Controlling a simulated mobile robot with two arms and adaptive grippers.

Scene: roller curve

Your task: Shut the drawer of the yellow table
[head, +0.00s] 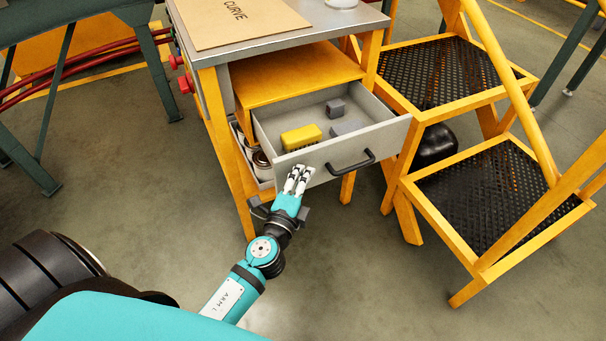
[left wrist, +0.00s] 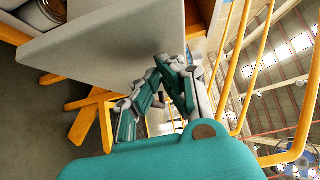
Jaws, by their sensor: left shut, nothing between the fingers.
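The yellow table (head: 223,137) has a grey metal top and a grey drawer (head: 391,132) that stands pulled out. The drawer holds a yellow block (head: 301,137) and small grey pieces (head: 336,107). A black handle (head: 350,163) sits on its front panel. My left gripper (head: 298,172) is shut and empty, with its fingertips at the left part of the drawer front, left of the handle. In the left wrist view the fingers (left wrist: 163,62) reach the grey drawer front (left wrist: 105,48); whether they touch it I cannot tell. My right gripper is not in view.
Yellow steps with black mesh treads (head: 484,192) stand close to the right of the drawer. Tins (head: 262,165) stand on a low shelf beside the drawer. Red knobs (head: 186,83) stick out from the table's left side. The floor in front is clear.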

